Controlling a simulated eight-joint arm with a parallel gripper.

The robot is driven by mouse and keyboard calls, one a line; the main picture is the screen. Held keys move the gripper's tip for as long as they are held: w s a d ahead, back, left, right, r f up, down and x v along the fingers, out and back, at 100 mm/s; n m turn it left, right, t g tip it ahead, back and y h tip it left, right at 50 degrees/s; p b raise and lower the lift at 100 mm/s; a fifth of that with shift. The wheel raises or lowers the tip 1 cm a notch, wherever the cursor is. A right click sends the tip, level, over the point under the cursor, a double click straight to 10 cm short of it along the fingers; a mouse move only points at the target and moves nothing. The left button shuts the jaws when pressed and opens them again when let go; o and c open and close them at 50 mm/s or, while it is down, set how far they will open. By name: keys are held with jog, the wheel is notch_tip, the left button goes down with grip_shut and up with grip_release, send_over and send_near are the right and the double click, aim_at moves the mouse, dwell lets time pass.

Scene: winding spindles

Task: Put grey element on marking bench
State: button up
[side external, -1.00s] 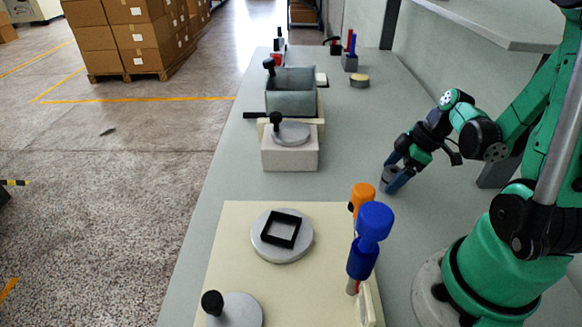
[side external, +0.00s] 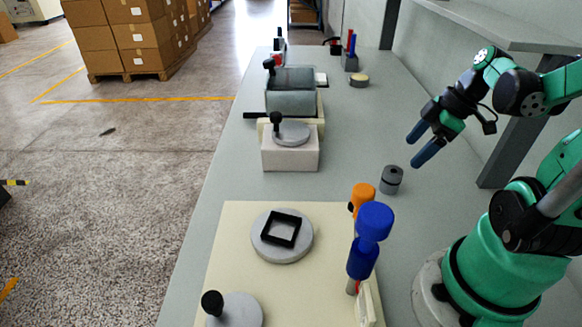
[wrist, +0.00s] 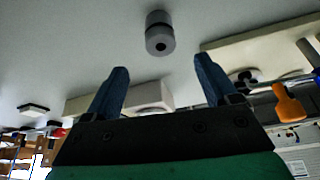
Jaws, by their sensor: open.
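The grey element (side external: 391,180) is a short dark-and-light grey cylinder standing upright on the grey bench, left of my arm's base. It also shows in the wrist view (wrist: 159,36), beyond the fingertips and between their lines. My gripper (side external: 419,146) is open and empty, raised above and to the right of the element, apart from it. Its two blue fingers (wrist: 163,80) are spread in the wrist view. The marking bench is not clearly identifiable; a cream board (side external: 234,244) with a round grey plate (side external: 266,250) and black square frame (side external: 281,230) lies at the front.
Blue-topped (side external: 374,221) and orange-topped (side external: 363,193) tools stand at the cream board's right edge. A pale block (side external: 290,156) with a knobbed disc and a grey open box (side external: 291,104) stand farther back.

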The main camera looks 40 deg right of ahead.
jog(key=a+v, duration=0.1)
jog(key=v, duration=0.3)
jog(key=w+a+m+t+h, duration=0.1)
jog(key=w+a+m, duration=0.2)
jog(key=a, duration=0.4)
jog(key=w+a+r+m+t+h, duration=0.1)
jog(key=w+a+m+t, duration=0.1)
jog(key=w+a, duration=0.4)
jog(key=shift+a+m+h, duration=0.3)
jog(key=shift+a+m, duration=0.6)
jog(key=shift+a, duration=0.1)
